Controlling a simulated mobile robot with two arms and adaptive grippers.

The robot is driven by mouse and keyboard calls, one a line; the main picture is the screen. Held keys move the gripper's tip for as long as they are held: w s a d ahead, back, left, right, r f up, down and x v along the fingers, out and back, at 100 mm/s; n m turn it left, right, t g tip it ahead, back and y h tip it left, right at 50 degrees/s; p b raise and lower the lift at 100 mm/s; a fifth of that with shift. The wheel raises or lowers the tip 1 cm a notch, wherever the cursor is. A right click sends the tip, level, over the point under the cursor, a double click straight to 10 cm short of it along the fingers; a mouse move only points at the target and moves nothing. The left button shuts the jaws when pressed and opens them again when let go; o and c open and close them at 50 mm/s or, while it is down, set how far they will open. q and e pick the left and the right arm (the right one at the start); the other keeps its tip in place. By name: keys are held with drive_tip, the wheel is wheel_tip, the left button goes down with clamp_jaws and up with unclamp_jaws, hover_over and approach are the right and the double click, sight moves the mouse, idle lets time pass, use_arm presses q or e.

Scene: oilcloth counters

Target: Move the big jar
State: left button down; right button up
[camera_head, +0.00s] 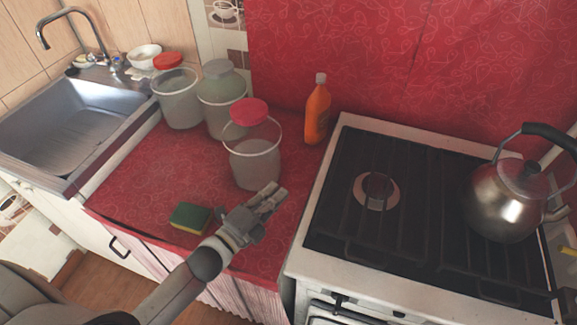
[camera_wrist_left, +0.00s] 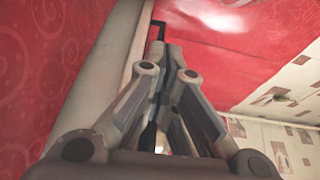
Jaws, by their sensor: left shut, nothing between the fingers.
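Several large glass jars stand on the red oilcloth counter (camera_head: 140,200). One jar with a red lid (camera_head: 255,160) stands nearest the front, just behind my left gripper. A jar with a grey-green lid (camera_head: 221,100) stands behind it, and another jar with a red lid (camera_head: 178,98) stands at the back left by the sink. I cannot tell which one is the big jar. My left gripper (camera_head: 274,196) is shut and empty, in front of the nearest jar, overlapping its lower right edge in the picture. In the left wrist view its fingers (camera_wrist_left: 165,60) are together. My right gripper is not in view.
A green and yellow sponge (camera_head: 191,218) lies left of my left gripper. An orange bottle (camera_head: 317,110) stands at the back right. A stove (camera_head: 400,280) with a metal kettle (camera_head: 503,200) is on the right; a sink (camera_head: 70,135) is on the left.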

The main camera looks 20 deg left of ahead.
use_arm(q)
drive_tip(key=w+p, duration=0.2)
drive_tip(key=w, duration=0.6)
drive_tip(key=shift+w+a+r+p, duration=0.1)
drive_tip(key=shift+w+r+p, duration=0.05)
drive_tip(key=shift+w+p, duration=0.2)
drive_tip(key=shift+a, duration=0.3)
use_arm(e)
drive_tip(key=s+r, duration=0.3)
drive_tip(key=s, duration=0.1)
use_arm(q)
drive_tip(key=a+b, duration=0.1)
drive_tip(key=a, duration=0.6)
drive_tip(key=a+b, duration=0.2)
drive_tip(key=a, duration=0.5)
drive_tip(key=a+b, duration=0.2)
drive_tip(key=a, duration=0.6)
drive_tip(key=shift+w+a, duration=0.1)
drive_tip(key=shift+w, duration=0.2)
drive_tip(key=shift+a, duration=0.1)
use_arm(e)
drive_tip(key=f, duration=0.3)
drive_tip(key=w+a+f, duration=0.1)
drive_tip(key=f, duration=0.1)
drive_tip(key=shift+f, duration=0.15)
